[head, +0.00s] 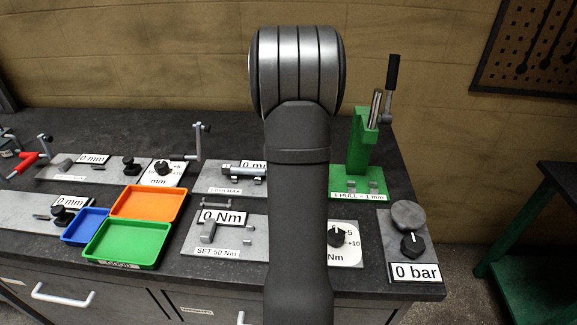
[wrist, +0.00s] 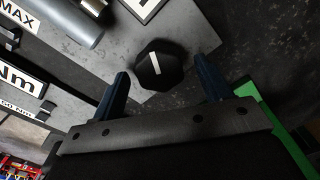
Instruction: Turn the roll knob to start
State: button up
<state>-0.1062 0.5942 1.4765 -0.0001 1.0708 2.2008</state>
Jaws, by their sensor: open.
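A black faceted knob (wrist: 152,72) with a white pointer line sits at the end of a grey plate (wrist: 125,58) in the wrist view. A silver cylinder (wrist: 68,20) and a label ending in "MAX" are on the same side. My gripper (wrist: 162,76) is open, with one dark blue finger to each side of the knob in the picture. Both fingers look apart from it; how high they are above it I cannot tell. In the head view my arm hides this knob and the gripper; the plate (head: 207,184) shows at left of the arm.
A green press (head: 360,150) stands right of my arm. Another knob (head: 337,235) is on a dial plate in front, and one (head: 412,243) stands by the "0 bar" sign. Orange (head: 175,194), green (head: 92,254) and blue (head: 71,236) trays lie at left.

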jog(key=c, duration=1)
jog(key=shift+o, duration=0.2)
jog(key=shift+n, duration=0.3)
